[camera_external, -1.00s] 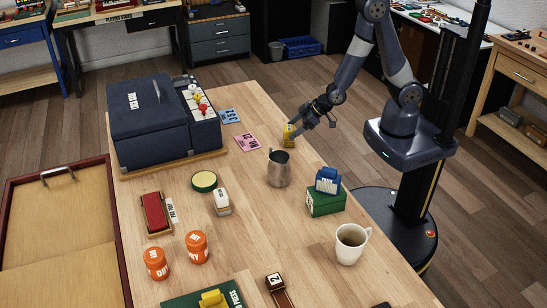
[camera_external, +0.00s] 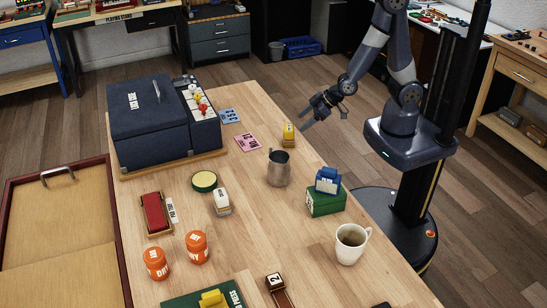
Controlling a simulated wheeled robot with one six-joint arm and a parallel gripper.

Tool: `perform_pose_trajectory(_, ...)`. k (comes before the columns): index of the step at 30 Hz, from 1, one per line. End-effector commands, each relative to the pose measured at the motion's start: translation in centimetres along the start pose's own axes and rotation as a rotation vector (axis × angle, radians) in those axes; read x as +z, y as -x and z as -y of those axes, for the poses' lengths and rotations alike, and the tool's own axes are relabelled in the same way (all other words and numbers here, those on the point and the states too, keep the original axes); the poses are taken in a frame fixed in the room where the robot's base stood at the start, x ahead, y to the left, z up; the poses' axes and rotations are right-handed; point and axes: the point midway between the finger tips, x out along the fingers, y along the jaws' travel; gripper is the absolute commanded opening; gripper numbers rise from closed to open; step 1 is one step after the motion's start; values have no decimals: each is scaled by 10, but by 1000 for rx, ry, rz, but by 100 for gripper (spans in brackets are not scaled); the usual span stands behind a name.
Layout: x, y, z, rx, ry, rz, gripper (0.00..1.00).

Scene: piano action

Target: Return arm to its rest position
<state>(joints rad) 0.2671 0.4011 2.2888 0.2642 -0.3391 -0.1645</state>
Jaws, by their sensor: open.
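My gripper (camera_external: 304,119) is open and empty, in the air at the right edge of the wooden table (camera_external: 250,200). My arm reaches down to it from the upper right, folded above my base. A small yellow block (camera_external: 289,134) stands on the table just to the lower left of my gripper, apart from it.
A metal pitcher (camera_external: 279,169), a green box (camera_external: 325,202) with a blue piece on it, and a white mug (camera_external: 351,244) stand along the table's right side. A dark blue case (camera_external: 150,125) sits at the back left. Open floor lies beyond the right edge.

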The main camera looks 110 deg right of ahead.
Motion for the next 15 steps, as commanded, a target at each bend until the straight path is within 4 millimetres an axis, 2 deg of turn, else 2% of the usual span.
perform_pose_trajectory(15,0,-65,0,1,-1,2,72)
